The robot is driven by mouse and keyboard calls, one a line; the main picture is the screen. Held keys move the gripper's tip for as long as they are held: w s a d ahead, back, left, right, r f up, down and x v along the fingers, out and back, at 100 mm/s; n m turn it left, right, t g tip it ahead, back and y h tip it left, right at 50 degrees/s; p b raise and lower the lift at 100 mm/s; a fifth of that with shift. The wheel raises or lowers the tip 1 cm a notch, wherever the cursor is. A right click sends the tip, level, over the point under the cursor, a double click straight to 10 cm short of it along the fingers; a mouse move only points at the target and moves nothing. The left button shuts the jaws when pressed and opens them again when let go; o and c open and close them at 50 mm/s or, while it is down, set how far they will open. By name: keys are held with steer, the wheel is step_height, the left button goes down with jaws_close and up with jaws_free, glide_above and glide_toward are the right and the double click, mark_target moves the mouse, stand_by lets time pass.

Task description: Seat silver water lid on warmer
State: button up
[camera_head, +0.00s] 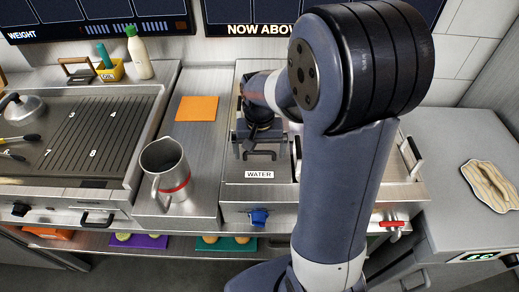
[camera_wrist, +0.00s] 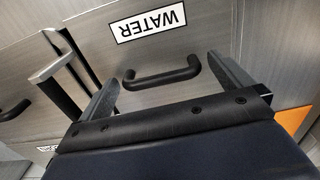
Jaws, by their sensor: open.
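The silver water lid (camera_head: 232,177) lies flat over the left part of the warmer (camera_head: 411,190), with a white WATER label and a black bar handle (camera_head: 260,155). Whether its edges are fully seated cannot be told. My gripper (camera_head: 258,136) is above the lid, just behind the handle in the head view. In the wrist view my gripper (camera_wrist: 163,70) is open, with one finger on each side of the lid's black handle (camera_wrist: 162,78). The fingers look apart from it. The WATER label (camera_wrist: 148,23) shows beyond the handle. My arm hides the warmer's middle.
A metal jug (camera_head: 166,170) with a red band stands left of the warmer, near an orange sheet (camera_head: 197,108). A griddle (camera_head: 80,135) is farther left. A cloth (camera_head: 490,185) lies on the right counter. An upright-framed handle (camera_wrist: 52,66) stands beside one finger.

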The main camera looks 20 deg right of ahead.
mark_target(260, 151)
steer(key=shift+r+p, duration=2.7)
steer(key=shift+r, duration=0.8)
steer(key=shift+f, duration=0.1)
step_height(260, 151, down, 7)
steer(key=b, duration=0.5)
steer(key=shift+b, duration=0.35)
steer(key=shift+r, duration=0.2)
